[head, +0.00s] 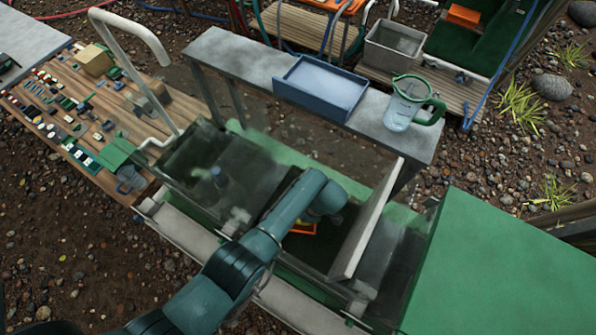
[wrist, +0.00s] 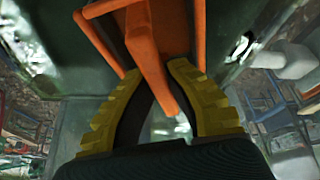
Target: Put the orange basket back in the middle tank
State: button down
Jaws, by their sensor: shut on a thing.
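The orange basket (wrist: 147,48) fills the top middle of the wrist view. The yellow-padded fingers of my gripper (wrist: 157,74) are shut on an upright orange bar of it. In the head view only a small orange part of the basket (head: 304,228) shows below my arm, within the dark middle section of the tank row. The tank row (head: 285,165) has clear, dark walls and a green frame. The middle tank lies left of a pale upright panel (head: 368,220). My arm hides most of the basket and the gripper there, so I cannot tell whether the basket touches the tank floor.
A grey bench behind the tanks holds a blue tray (head: 320,88) and a clear jug with a green handle (head: 408,105). A wooden table (head: 90,110) with small parts stands left. A white bent pipe (head: 135,40) rises left. A green block (head: 500,265) fills the right.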

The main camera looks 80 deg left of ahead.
jog(key=c, duration=1.2)
grip_release()
jog(key=shift+c, duration=0.2)
jog(key=shift+r, duration=0.1)
jog(key=v, duration=0.8)
jog(key=shift+s+r, duration=0.15)
jog(key=shift+r, duration=0.1)
